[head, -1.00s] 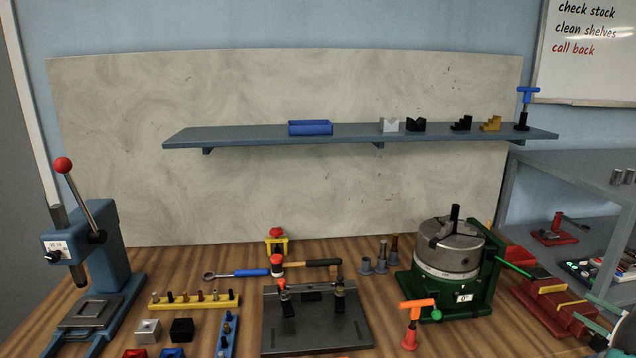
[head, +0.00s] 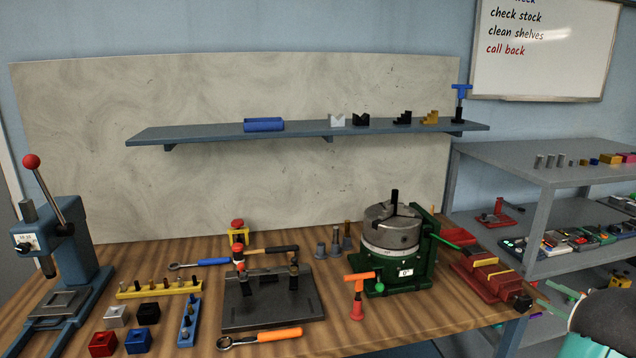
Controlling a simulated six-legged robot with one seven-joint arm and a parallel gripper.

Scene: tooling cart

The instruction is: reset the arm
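My gripper (head: 550,297) is at the right edge of the head view, beside the front right corner of the bench. Its two pale green fingers point left and look apart, with nothing visible between them. A dark grey and teal part of my arm shows behind it. The fingers are near the dark end of a red vise (head: 483,277) with yellow strips; I cannot tell how far in front of it they are. The rest of my arm is outside the view.
The wooden bench (head: 215,285) holds a blue press (head: 75,250), a clamp plate (head: 270,315), a green-based chuck (head: 392,230) and an orange-handled tool (head: 358,290). A wall shelf (head: 290,131) carries small blocks. A grey rack (head: 545,190) stands at right.

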